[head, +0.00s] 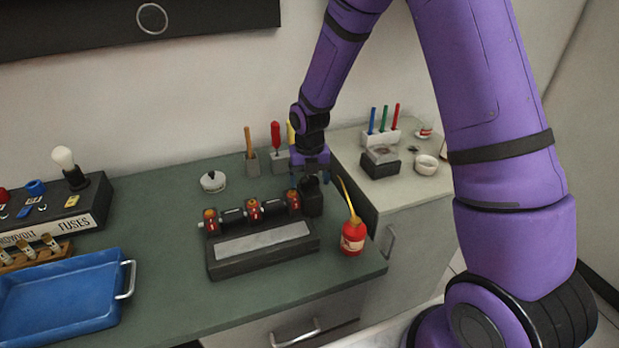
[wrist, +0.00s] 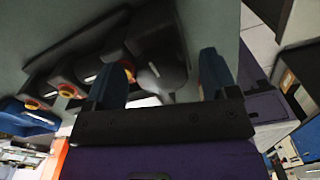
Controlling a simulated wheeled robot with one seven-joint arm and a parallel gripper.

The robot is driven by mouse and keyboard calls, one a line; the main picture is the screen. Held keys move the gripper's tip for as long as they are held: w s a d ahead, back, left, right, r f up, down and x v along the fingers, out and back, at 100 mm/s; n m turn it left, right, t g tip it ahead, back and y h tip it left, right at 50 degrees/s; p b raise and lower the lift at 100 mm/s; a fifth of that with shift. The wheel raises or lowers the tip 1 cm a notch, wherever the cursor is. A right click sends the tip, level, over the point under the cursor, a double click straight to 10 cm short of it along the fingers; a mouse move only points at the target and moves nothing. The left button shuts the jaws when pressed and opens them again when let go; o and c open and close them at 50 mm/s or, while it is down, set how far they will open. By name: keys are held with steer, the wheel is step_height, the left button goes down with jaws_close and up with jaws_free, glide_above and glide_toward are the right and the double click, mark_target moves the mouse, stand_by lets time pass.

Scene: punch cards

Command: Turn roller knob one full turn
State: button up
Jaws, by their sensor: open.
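The roller device (head: 262,258) is a black base with a pale plate, with a dark roller (head: 232,216) in red-and-brass mounts along its back. The black roller knob (head: 312,202) is at its right end. My gripper (head: 311,176) points down right at the knob, partly hiding its top in the head view. In the wrist view my gripper (wrist: 163,72) has its two dark fingers spread, with a black rounded part (wrist: 158,50), likely the knob, showing between and beyond them. I cannot tell whether either finger touches it.
A red oil can (head: 353,237) with a yellow spout stands close right of the device. Tool holders (head: 252,163) stand behind, near a small round lid (head: 213,182). A blue tray (head: 62,300) and fuse box (head: 55,215) are left. The green bench (head: 165,250) is clear between.

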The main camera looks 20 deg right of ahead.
steer(key=c, duration=0.9)
steer(key=shift+c, duration=0.2)
steer(key=shift+m, duration=0.3)
